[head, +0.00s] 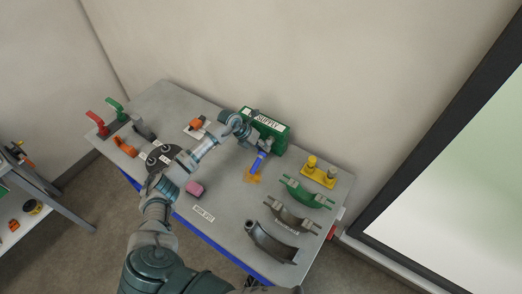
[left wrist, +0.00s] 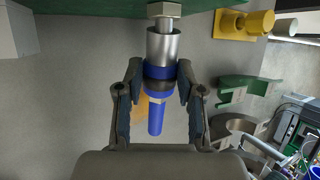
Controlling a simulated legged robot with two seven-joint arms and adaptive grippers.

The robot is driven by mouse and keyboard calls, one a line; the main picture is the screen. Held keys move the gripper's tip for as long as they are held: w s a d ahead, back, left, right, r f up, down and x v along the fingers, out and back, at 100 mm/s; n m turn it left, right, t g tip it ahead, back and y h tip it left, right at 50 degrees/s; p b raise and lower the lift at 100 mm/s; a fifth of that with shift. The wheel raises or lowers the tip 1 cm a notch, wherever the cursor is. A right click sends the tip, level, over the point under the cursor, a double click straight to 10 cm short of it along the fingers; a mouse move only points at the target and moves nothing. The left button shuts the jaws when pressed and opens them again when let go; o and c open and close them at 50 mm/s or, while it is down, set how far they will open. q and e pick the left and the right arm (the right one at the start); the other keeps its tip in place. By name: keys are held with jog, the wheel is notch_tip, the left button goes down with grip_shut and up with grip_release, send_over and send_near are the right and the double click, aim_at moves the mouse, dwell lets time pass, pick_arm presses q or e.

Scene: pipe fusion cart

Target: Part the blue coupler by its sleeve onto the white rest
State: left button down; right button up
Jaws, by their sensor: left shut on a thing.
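The blue coupler (head: 259,162) sticks out from the front of the green SUPPLY block (head: 265,131). In the left wrist view the coupler (left wrist: 156,117) has a blue collar and a blue tube end, in line with a silver cylinder (left wrist: 162,46) and a hex nut by a green surface. My left gripper (left wrist: 159,76) is shut on the coupler, with one finger on each side of the blue collar. In the head view its fingers are hard to make out. A small white piece (head: 197,124) with an orange part lies left of the arm; I cannot tell if it is the white rest.
An orange patch (head: 253,179) lies on the table below the coupler. A yellow stand with posts (head: 320,172), a green clamp (head: 306,193) and grey half-shells (head: 271,244) stand to the right.

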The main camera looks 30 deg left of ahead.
aim_at(259, 156)
pick_arm(q)
jog(key=shift+s+d+p, duration=0.15)
jog(key=shift+s+p, duration=0.15)
jog(key=shift+s, duration=0.5)
jog(key=shift+s+a+f+p, duration=0.1)
jog(key=shift+s+a+p, duration=0.35)
jog(key=shift+s+p, duration=0.1)
jog(key=shift+s, duration=0.55)
jog(key=shift+s+d+p, duration=0.1)
jog(key=shift+s+p, duration=0.5)
jog(key=shift+s, duration=0.45)
pick_arm(e)
jog(key=d+r, duration=0.2)
jog(key=r, duration=0.1)
